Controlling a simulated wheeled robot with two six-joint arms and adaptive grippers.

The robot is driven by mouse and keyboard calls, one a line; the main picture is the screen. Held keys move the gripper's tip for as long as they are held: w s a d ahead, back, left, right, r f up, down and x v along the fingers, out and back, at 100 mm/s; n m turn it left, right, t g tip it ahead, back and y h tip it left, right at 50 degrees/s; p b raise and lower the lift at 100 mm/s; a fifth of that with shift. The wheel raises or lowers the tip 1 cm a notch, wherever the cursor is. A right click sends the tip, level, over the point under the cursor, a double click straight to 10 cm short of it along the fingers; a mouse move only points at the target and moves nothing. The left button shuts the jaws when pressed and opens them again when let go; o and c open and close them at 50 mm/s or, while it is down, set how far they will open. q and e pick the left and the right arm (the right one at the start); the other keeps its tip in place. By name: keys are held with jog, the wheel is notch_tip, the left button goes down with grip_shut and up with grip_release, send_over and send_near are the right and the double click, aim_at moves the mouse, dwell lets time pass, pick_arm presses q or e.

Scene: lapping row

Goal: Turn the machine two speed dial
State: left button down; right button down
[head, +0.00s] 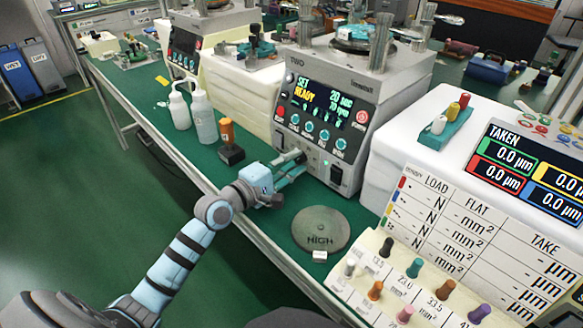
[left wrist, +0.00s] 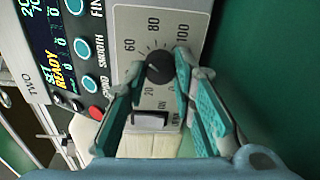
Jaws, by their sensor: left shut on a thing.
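Machine two (head: 352,82) is a grey unit labelled TWO, standing on the green bench. Its lit display (head: 320,97) reads SET READY, 20 sec and 70 rpm. The speed dial (left wrist: 159,69) is a round black knob beside printed numbers including 60, 80 and 100 in the left wrist view. My left gripper (head: 300,165) is at the lower front of the machine, its fingers on either side of the knob and shut on it. In the head view the fingers hide the dial. My right gripper is out of view.
A white rocker switch (left wrist: 150,119) sits close to the dial. A round plate marked HIGH (head: 320,228) lies on the bench near my left arm. White bottles (head: 204,115) and an orange-handled tool (head: 229,142) stand to the left. A pegged board (head: 440,262) is at the right.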

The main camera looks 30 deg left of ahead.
pick_arm(q)
jog(key=m+b, duration=0.2)
jog(key=shift+f+m, duration=0.25)
jog(key=shift+m, duration=0.05)
jog(key=shift+m+b, duration=0.75)
jog(key=shift+m, duration=0.15)
jog(key=shift+r+m+b, duration=0.1)
jog(key=shift+m+b, duration=0.35)
jog(key=shift+m, duration=0.15)
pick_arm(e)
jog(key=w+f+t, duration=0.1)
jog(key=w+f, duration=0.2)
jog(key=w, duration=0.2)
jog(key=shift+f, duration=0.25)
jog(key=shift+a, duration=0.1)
pick_arm(q)
jog(key=c, duration=1.3)
grip_release()
jog(key=shift+c, duration=0.2)
